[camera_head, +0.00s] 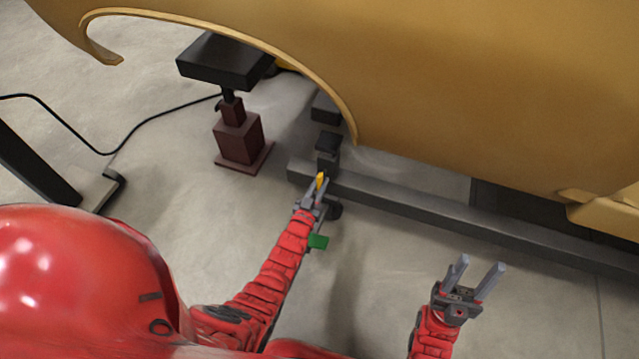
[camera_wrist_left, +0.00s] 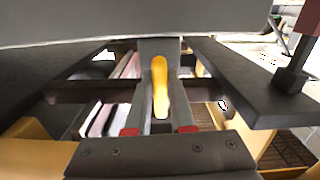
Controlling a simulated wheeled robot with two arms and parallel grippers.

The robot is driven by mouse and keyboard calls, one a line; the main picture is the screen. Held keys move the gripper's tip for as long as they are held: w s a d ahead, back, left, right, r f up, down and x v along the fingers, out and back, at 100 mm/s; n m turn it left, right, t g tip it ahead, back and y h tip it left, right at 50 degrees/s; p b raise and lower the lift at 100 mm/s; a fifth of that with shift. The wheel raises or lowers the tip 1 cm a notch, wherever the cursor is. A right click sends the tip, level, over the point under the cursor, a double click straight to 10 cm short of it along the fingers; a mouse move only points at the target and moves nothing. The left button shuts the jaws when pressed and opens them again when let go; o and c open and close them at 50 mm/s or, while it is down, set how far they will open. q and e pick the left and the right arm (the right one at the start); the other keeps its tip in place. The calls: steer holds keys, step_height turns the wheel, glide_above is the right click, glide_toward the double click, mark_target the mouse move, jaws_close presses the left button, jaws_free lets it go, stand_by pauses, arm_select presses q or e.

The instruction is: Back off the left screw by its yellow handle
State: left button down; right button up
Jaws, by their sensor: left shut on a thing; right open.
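The yellow handle (camera_head: 320,181) is near the dark grey beam under the tan car shell. It also shows in the left wrist view (camera_wrist_left: 160,86), upright between the two fingers. My left gripper (camera_head: 316,190) is shut on the yellow handle. In the left wrist view the left gripper's fingers (camera_wrist_left: 160,112) lie on either side of it. The screw itself is hidden or too small to make out. My right gripper (camera_head: 482,268) is open and empty above the floor at the lower right.
The tan car shell (camera_head: 430,80) overhangs the upper part of the head view. The grey beam (camera_head: 420,205) runs beneath it. A dark red jack stand (camera_head: 238,140) with a black top stands left of the beam. A black cable (camera_head: 125,140) lies on the floor. The floor around my right gripper is clear.

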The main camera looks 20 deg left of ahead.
arm_select(q)
steer(key=c, duration=0.8)
jaws_free()
steer(key=s+p, duration=0.4)
steer(key=s, duration=1.3)
steer(key=shift+s+a, duration=0.2)
steer(key=shift+a, duration=0.1)
steer(key=shift+r, duration=0.1)
